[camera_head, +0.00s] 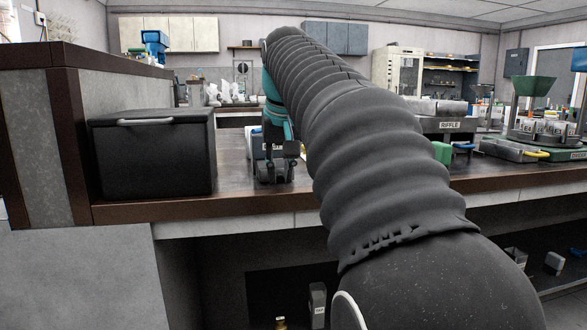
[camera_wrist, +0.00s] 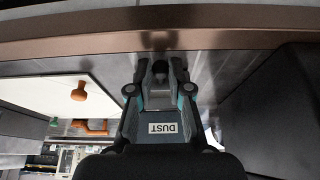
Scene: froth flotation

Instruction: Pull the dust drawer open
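A grey surface with a white label reading DUST (camera_wrist: 162,129) shows upside down in the wrist view, between the bases of my gripper's fingers. The dust drawer's handle cannot be made out; my gripper covers much of that area. My gripper (camera_wrist: 160,70) has its two fingers apart, with a small dark shape between them that I cannot identify. In the head view my gripper (camera_head: 275,177) points down just above the bench top near its front edge, in front of a partly hidden pale unit (camera_head: 256,144).
A black box (camera_head: 155,160) with a grey handle stands left of my gripper on the bench (camera_head: 240,208). A riffle unit (camera_head: 448,125), a green block (camera_head: 442,153) and a tray (camera_head: 515,152) are to the right. My arm hides the bench's middle.

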